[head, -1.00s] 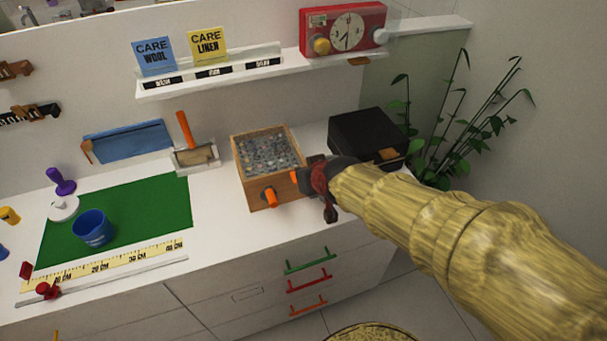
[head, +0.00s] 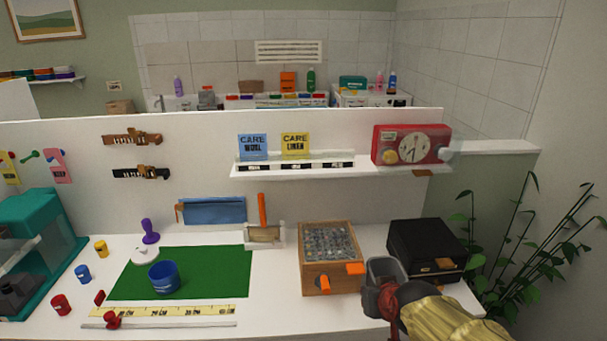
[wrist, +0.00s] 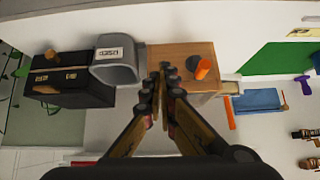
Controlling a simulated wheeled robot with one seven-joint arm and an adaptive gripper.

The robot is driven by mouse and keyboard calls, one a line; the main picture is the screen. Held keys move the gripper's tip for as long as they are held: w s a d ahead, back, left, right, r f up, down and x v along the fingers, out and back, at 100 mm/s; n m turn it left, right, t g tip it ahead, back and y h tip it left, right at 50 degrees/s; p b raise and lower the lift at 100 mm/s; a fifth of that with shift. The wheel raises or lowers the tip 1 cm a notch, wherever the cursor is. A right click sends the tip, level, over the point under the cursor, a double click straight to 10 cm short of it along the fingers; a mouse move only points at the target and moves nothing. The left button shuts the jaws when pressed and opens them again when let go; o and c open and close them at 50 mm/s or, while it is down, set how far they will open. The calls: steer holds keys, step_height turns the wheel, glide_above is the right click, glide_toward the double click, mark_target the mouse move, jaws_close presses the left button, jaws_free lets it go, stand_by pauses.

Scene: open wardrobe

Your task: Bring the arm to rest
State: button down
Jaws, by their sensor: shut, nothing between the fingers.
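My gripper (head: 378,298) is at the lower right of the head view, in front of the white counter (head: 270,312). In the wrist view my gripper (wrist: 165,75) has its two fingers together with nothing between them. The tips point toward a wooden box (wrist: 180,53) with an orange knob (wrist: 203,68). In the head view this wooden box (head: 330,281) holds grey pieces and stands left of my gripper. A grey labelled container (wrist: 118,73) is between the wooden box and a black box (wrist: 70,90). Whether the fingertips touch anything is unclear.
The black box (head: 428,247) stands right of the wooden box, with a plant (head: 515,240) beyond it. A green mat (head: 215,270) with a blue cup (head: 163,277) is at the left.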

steer(key=s+r+g, duration=0.1)
steer(key=s+g, duration=0.3)
steer(key=s, duration=1.4)
step_height(320, 180, up, 6)
steer(key=s+t+p, duration=0.1)
steer(key=s, duration=0.1)
steer(key=shift+s+a, duration=0.35)
steer(key=shift+s, duration=0.05)
